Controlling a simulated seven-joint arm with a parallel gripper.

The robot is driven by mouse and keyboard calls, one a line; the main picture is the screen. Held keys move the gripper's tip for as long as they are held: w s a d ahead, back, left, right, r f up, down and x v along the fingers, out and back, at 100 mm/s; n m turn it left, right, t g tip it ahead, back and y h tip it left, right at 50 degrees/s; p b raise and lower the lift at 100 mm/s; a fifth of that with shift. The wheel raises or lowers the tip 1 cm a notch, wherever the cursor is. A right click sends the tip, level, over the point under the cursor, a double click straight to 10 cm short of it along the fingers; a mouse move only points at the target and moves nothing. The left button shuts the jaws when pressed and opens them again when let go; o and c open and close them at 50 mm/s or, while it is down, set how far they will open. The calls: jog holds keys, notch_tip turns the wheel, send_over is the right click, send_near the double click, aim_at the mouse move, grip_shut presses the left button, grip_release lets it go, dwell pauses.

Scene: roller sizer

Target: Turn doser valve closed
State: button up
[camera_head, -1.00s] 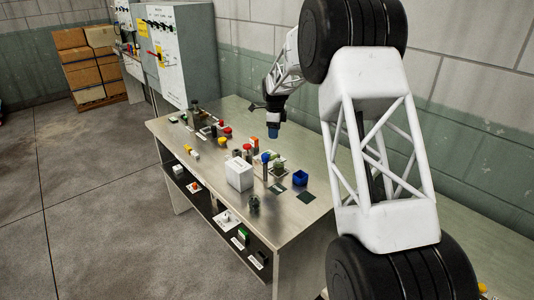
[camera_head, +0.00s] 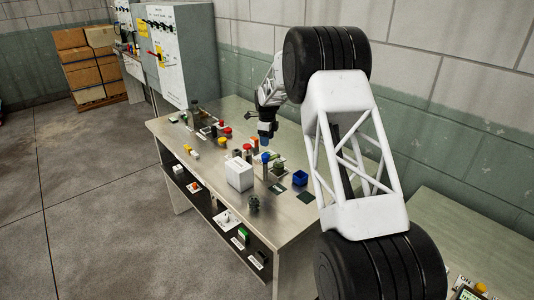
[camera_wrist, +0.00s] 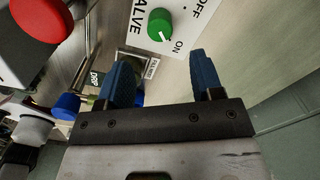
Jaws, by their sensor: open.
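A green round knob (camera_wrist: 160,24) sits on a white plate (camera_wrist: 195,18) in the wrist view. The plate reads "ALVE", its first letter cut off or hidden, with OFF and ON marks. The knob's white pointer line is on the side facing ON. My gripper (camera_wrist: 162,66) has two blue fingers spread apart with nothing between them. The knob lies beyond the fingertips, roughly in line with the gap and apart from them. In the head view my gripper (camera_head: 266,134) is above the metal table; I cannot single out the knob there.
The metal table (camera_head: 290,213) bears several knobs, buttons and blocks, including a white box (camera_head: 239,175) and a blue open box (camera_head: 300,177). In the wrist view a red button (camera_wrist: 40,18) and a blue round cap (camera_wrist: 66,106) are at the left, near the gripper.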

jog(key=shift+f, duration=3.75)
jog(key=c, duration=0.9)
jog(key=shift+n, duration=0.3)
jog(key=n, duration=0.6)
jog(key=shift+n, duration=0.4)
jog(key=shift+r, duration=0.1)
